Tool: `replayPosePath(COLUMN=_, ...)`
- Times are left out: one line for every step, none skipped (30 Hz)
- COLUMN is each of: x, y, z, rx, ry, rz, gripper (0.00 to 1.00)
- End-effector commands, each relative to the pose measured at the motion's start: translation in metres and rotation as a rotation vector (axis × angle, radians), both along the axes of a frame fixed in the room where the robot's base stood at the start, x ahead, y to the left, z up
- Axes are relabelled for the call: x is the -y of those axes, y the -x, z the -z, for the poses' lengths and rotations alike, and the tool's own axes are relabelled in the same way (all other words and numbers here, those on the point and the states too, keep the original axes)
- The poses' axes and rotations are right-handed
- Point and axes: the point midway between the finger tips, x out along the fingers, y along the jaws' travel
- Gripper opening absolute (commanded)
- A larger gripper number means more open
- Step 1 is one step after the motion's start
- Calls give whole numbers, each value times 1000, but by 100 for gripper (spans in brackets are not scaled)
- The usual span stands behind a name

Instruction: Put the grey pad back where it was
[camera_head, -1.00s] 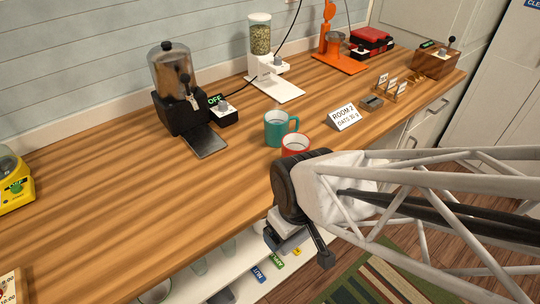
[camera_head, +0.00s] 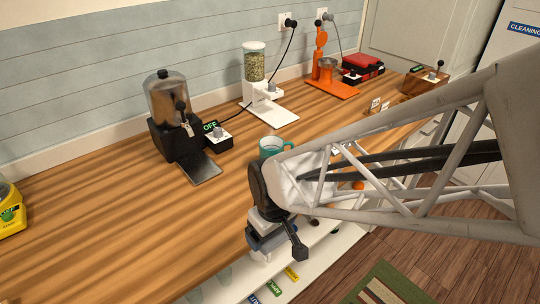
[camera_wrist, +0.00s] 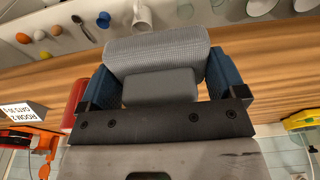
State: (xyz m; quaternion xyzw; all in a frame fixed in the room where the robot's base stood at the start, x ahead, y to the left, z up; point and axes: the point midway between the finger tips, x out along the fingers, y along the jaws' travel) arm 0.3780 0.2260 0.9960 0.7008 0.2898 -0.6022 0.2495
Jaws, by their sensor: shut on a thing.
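My gripper (camera_wrist: 160,78) is shut on the grey pad (camera_wrist: 157,48). In the wrist view the textured pad spans between the two blue fingers, with a smooth grey block (camera_wrist: 160,88) on its near side. In the head view my gripper (camera_head: 265,238) is at the counter's front edge, low beside the open shelf below. The pad cannot be made out clearly there. I cannot tell which place the pad came from.
The wooden counter (camera_head: 90,220) is largely clear at front left. A dispenser (camera_head: 170,110) and a teal mug (camera_head: 273,146) stand on it. A red mug (camera_wrist: 78,95) is beside my gripper. The shelf below holds a white cup (camera_wrist: 141,14) and several round items.

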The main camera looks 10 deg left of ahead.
Motion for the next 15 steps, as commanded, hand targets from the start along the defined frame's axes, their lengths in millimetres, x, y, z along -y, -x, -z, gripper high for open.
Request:
replayPosePath(x=-3, y=-5, z=1, rx=-1, ry=1, rz=0, gripper=60)
replayPosePath(x=-5, y=-8, z=2, rx=-2, ry=1, rz=0, gripper=60)
replayPosePath(x=-8, y=-13, z=2, rx=-1, ry=1, rz=0, gripper=60)
replayPosePath(x=-10, y=-16, z=2, rx=-1, ry=1, rz=0, gripper=60)
replayPosePath(x=-11, y=-19, z=2, rx=-1, ry=1, rz=0, gripper=60)
replayPosePath(x=-14, y=-23, z=3, rx=-2, ry=1, rz=0, gripper=60)
replayPosePath(x=-16, y=-26, z=4, rx=-3, ry=1, rz=0, gripper=60)
replayPosePath(x=-18, y=-29, z=4, rx=-2, ry=1, rz=0, gripper=60)
replayPosePath(x=-20, y=-34, z=4, rx=-1, ry=1, rz=0, gripper=60)
replayPosePath(x=-22, y=-37, z=4, rx=-1, ry=1, rz=0, gripper=60)
replayPosePath(x=-24, y=-40, z=5, rx=-1, ry=1, rz=0, gripper=60)
replayPosePath(x=-26, y=-44, z=6, rx=-1, ry=1, rz=0, gripper=60)
replayPosePath(x=-28, y=-47, z=6, rx=-1, ry=1, rz=0, gripper=60)
replayPosePath(x=-30, y=-50, z=6, rx=-1, ry=1, rz=0, gripper=60)
replayPosePath(x=-32, y=-53, z=6, rx=-1, ry=1, rz=0, gripper=60)
